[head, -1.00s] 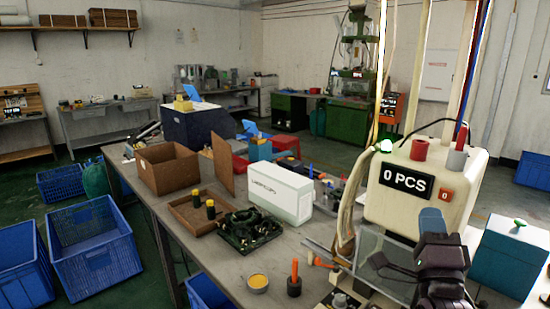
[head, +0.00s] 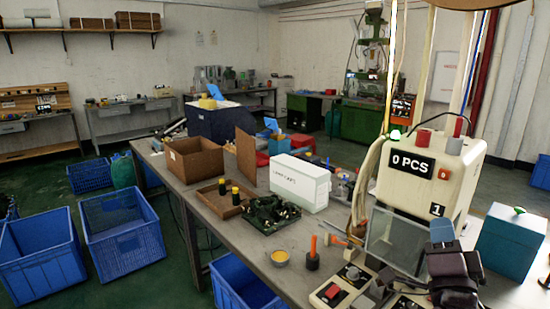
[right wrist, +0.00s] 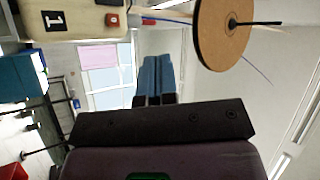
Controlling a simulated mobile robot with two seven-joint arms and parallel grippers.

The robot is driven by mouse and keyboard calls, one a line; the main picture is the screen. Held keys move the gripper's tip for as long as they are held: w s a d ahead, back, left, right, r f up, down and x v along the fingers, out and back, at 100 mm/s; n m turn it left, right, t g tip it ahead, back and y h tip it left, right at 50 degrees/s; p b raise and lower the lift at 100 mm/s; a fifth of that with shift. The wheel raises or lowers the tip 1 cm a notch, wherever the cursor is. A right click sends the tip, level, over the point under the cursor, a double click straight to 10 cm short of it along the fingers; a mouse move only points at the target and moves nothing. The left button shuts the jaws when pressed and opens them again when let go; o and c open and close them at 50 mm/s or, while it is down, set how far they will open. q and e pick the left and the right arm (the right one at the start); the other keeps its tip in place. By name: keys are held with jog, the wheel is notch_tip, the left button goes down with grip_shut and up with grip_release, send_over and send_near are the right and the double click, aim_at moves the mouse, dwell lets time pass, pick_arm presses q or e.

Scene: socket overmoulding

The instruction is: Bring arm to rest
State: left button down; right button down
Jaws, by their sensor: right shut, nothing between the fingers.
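My right gripper (head: 441,229) is in front of the cream machine (head: 455,178) with the "0 PCS" display (head: 411,164), at the lower right of the head view. Its blue fingers point up and away from me. In the right wrist view the two blue fingers (right wrist: 154,76) lie together, shut, with nothing between them. A corner of the machine shows at the upper left of the right wrist view (right wrist: 80,25). My left gripper is in neither view.
A clear panel (head: 396,240) stands just left of my right gripper. A teal box (head: 510,248) is to its right. The bench (head: 235,240) holds a white box (head: 300,182), a dark fixture (head: 271,215) and a brown tray (head: 212,205). A brown disc (right wrist: 224,32) shows in the right wrist view.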

jog(key=s+a+f+n+g+y, duration=0.25)
jog(key=f+n, duration=0.45)
jog(key=f, duration=0.4)
jog(key=s+a+f+n+g+y, duration=0.1)
jog(key=f+n+g+y, duration=0.2)
jog(key=f+n, duration=0.6)
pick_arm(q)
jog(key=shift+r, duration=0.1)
pick_arm(e)
jog(key=s+d+f+g, duration=0.1)
jog(key=s+f+g, duration=0.4)
jog(key=s+f, duration=1.1)
notch_tip(320, 180, down, 3)
jog(key=shift+s+r+g, duration=0.1)
jog(key=shift+s+g, duration=0.2)
jog(key=shift+g, duration=0.05)
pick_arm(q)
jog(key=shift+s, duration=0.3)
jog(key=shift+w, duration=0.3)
